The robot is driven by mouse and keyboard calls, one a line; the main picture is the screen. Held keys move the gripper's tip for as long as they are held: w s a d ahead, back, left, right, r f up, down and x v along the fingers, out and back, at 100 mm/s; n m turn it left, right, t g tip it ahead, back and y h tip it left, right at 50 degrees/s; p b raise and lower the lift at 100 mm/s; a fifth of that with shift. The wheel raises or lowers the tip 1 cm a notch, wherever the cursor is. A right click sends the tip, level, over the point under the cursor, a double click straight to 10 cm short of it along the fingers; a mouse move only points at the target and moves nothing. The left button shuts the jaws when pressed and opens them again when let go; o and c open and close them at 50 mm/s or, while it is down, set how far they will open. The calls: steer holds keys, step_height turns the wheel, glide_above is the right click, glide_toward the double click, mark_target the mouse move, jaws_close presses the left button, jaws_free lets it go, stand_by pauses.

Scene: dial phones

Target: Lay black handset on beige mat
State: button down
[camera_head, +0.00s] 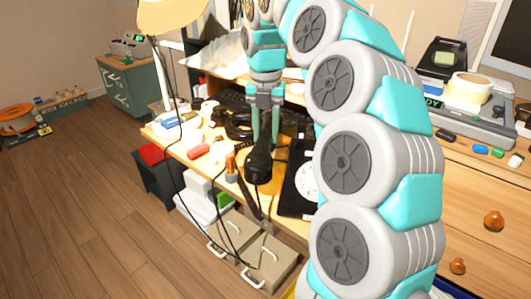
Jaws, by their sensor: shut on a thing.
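My gripper (265,140) points down over the desk, its two teal fingers shut on a black handset (259,166). The handset hangs roughly upright below the fingertips, close above the desk; whether it touches the surface I cannot tell. A black phone with a white dial (307,182) lies just right of the handset, partly hidden behind my arm. I cannot clearly pick out the beige mat; the tan surface around the handset looks much like the wooden desk.
More black items (232,124) lie behind the handset. A red item (198,151) and a brush cup (231,172) stand to its left. A lamp (172,16) rises at the back left. Drawers (238,234) stand below the desk front. My arm blocks the desk's right part.

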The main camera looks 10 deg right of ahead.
mark_target(266, 131)
steer(key=shift+f, duration=2.95)
steer(key=shift+s+f, duration=0.1)
steer(key=c, duration=0.5)
jaws_free()
step_height(266, 131, up, 12)
steer(key=shift+r+p, duration=0.15)
steer(key=shift+p, duration=0.6)
